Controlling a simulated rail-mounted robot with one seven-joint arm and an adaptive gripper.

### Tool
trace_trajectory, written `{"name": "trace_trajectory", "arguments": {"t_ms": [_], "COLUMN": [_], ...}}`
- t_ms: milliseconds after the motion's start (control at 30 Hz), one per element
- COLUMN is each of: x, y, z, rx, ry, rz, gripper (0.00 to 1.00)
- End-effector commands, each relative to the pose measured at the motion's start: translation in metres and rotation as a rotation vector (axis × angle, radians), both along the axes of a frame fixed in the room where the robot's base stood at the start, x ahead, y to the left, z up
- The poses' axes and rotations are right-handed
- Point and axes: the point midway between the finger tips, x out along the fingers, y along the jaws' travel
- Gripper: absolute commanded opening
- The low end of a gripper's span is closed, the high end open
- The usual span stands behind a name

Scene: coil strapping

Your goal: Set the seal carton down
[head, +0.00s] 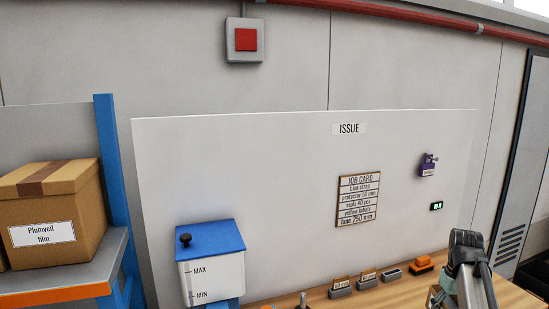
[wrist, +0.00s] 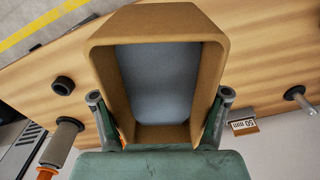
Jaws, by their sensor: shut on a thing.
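The seal carton (wrist: 160,22) is a brown box in the wrist view, with its open side facing the camera and a plain blue-grey surface inside. My gripper (wrist: 161,120) is shut on it, with one finger against each side wall near the lower edge. Below the carton is the wooden bench top (wrist: 268,55); whether the carton touches it cannot be told. In the head view my gripper (head: 456,292) is at the lower right over the bench, and the carton is mostly hidden there.
A small holder labelled 50 mm (wrist: 243,126) is close to the right finger. A black ring (wrist: 62,85) and a grey post (wrist: 64,142) are at the left, a peg (wrist: 296,94) at the right. Labelled holders (head: 341,287) and an orange item (head: 422,264) line the bench.

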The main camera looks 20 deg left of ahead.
Motion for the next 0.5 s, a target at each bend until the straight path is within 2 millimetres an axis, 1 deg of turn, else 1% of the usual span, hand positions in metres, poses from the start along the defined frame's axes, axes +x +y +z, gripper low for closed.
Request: {"name": "trace_trajectory", "arguments": {"t_ms": [33, 100, 300, 500], "x": [-0.019, -0.034, -0.077, -0.111], "y": [0.000, 0.000, 0.000, -0.001], "z": [-0.001, -0.005, -0.015, -0.022], "rx": [0.000, 0.000, 0.000, 0.000], "ry": [0.000, 0.000, 0.000, 0.000], "rz": [-0.062, -0.147, -0.341, -0.443], "gripper": [0.13, 0.13, 0.13, 0.13]}}
